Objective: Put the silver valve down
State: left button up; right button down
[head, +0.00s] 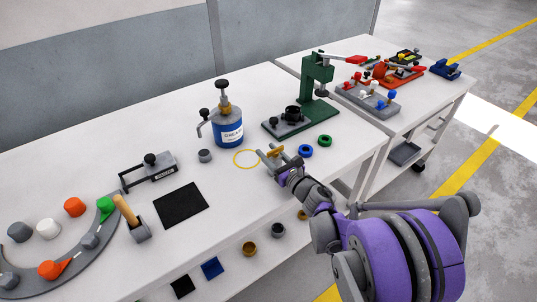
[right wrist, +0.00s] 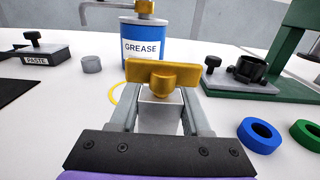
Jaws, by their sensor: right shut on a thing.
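My right gripper (head: 272,161) is over the front part of the near table, just right of the yellow ring (head: 246,159) marked on the tabletop. It is shut on the silver valve (right wrist: 160,108), a pale silver block with a gold T-shaped handle on top, held between both fingers in the right wrist view. The gold handle also shows in the head view. I cannot tell whether the valve's underside touches the table. In the right wrist view the ring is partly hidden behind the left finger. My left gripper is not in view.
A blue grease can (head: 228,128) stands behind the ring, with a small grey cylinder (head: 205,156) to its left. A green press (head: 315,95) stands behind the gripper. Blue (head: 306,151) and green (head: 325,140) rings lie to its right. A black mat (head: 181,207) lies left.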

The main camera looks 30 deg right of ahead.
jog(key=shift+r, duration=0.1)
jog(key=c, duration=0.8)
grip_release()
jog(key=shift+f, duration=0.25)
jog(key=o, duration=0.4)
jog(key=shift+o, duration=0.2)
jog(key=shift+r, duration=0.1)
jog(key=shift+r, duration=0.15)
jog(key=shift+s, duration=0.3)
jog(key=s, duration=0.7)
jog(key=s+d+p, duration=0.1)
jog(key=s, duration=0.3)
jog(key=shift+s, duration=0.2)
